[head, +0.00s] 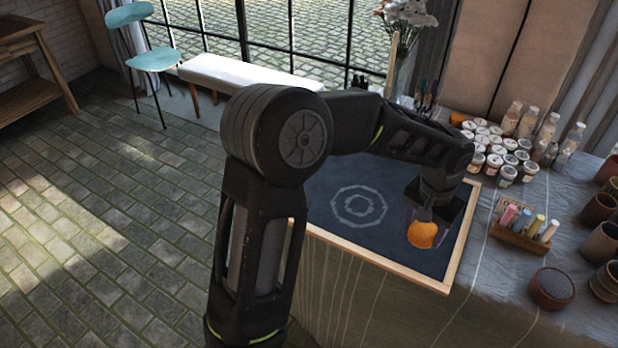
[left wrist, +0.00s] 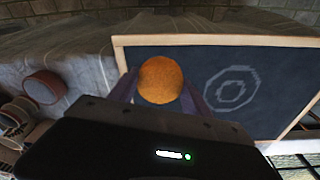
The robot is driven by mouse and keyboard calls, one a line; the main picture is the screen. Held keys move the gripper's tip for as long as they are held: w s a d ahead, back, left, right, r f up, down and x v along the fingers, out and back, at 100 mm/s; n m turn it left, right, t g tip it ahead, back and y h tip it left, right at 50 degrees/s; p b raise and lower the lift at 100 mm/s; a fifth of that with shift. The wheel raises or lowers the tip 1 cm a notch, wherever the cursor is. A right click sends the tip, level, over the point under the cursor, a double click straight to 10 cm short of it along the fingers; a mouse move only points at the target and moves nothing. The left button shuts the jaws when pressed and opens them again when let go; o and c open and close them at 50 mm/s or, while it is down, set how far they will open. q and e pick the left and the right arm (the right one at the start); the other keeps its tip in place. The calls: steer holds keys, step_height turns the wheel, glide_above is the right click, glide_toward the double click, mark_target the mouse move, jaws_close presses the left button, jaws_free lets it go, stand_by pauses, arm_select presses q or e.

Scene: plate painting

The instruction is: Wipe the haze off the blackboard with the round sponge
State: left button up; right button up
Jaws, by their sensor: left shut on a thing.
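The blackboard (head: 328,212) lies on the cloth-covered table in a light wooden frame. Two pale chalk-like rings (head: 359,206) show near its middle, and they also show in the left wrist view (left wrist: 231,88). My left gripper (head: 424,218) is shut on the round orange sponge (head: 422,236) over the right part of the board. In the left wrist view the sponge (left wrist: 160,79) sits between the two fingers. I cannot tell whether the sponge touches the board. My arm hides the far left part of the board. My right gripper is not in view.
A wooden holder (head: 520,239) with coloured chalks stands right of the board, with a dark round pot (head: 551,288) in front of it. Paint jars (head: 495,161), bottles (head: 528,121) and terracotta pots (head: 600,243) crowd the table's back and right. A flower vase (head: 402,70) stands behind the board.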

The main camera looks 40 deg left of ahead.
arm_select(q)
steer(key=s+a+f+n, duration=0.1)
steer(key=a+n, duration=0.3)
steer(key=a, duration=1)
steer(key=s+a+f+n+y, duration=0.1)
steer(key=s+a+n, duration=0.2)
steer(key=a, duration=1.2)
steer(key=shift+s+a+n, duration=0.15)
steer(key=shift+a+n, duration=0.05)
steer(key=shift+n, duration=1)
steer(key=shift+f, duration=0.15)
